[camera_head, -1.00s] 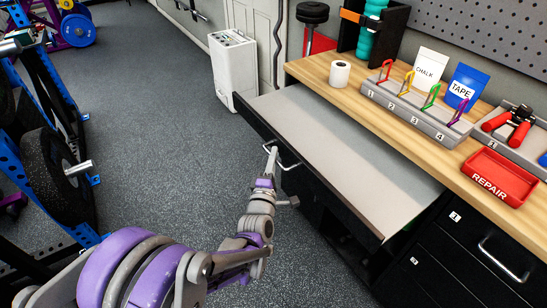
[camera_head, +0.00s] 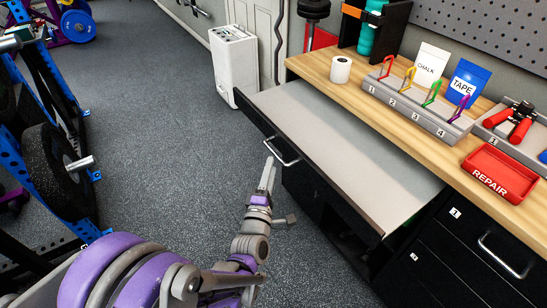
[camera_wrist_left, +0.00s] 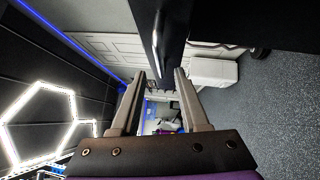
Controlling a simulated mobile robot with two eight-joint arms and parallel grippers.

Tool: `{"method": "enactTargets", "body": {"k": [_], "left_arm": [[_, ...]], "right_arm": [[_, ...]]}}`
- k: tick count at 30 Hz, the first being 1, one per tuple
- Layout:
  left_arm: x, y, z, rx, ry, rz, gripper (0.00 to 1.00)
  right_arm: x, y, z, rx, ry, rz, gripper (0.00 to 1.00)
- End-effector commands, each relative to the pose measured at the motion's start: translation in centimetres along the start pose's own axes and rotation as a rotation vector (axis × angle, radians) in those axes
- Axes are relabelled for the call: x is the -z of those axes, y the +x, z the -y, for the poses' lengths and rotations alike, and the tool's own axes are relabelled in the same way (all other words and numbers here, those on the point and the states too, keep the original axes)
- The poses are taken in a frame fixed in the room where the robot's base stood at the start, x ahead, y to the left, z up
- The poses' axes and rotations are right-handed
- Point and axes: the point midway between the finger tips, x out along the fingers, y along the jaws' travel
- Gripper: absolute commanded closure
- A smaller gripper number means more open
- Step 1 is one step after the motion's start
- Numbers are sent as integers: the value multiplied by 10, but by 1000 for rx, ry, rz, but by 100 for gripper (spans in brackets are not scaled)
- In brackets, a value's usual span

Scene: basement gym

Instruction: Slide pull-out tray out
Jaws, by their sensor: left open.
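The pull-out tray (camera_head: 345,145) is a flat grey surface with a black front, extended well out from under the wooden bench top. Its silver bar handle (camera_head: 281,153) is on the black front edge. My left gripper (camera_head: 269,162) is just in front of and below the handle, apart from it as far as I can see. In the left wrist view the two fingers (camera_wrist_left: 157,75) are spread, with the dark tray front and a strip of the handle (camera_wrist_left: 157,42) beyond the tips. Nothing is between the fingers. My right gripper does not show.
The wooden bench top (camera_head: 385,112) carries a tape roll (camera_head: 340,69), a numbered hook rack (camera_head: 415,105) and a red REPAIR bin (camera_head: 498,174). Black drawers (camera_head: 470,255) are below right. A weight rack (camera_head: 60,170) stands left. Floor between is clear.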

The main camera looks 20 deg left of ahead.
Motion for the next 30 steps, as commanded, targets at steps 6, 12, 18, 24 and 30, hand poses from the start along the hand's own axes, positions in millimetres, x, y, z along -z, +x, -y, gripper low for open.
{"method": "enactTargets", "body": {"k": [6, 12, 18, 24, 30], "left_arm": [[0, -35, 0, 0, -2, 0, 55], [0, -45, 0, 0, 0, 0, 55], [0, -45, 0, 0, 0, 0, 55], [0, -45, 0, 0, 0, 0, 55], [-5, -46, 2, 52, 71, 28, 55]], "right_arm": [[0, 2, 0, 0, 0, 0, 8], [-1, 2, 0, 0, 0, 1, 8], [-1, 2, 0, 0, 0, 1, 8], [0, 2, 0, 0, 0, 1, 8], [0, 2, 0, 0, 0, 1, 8]]}}
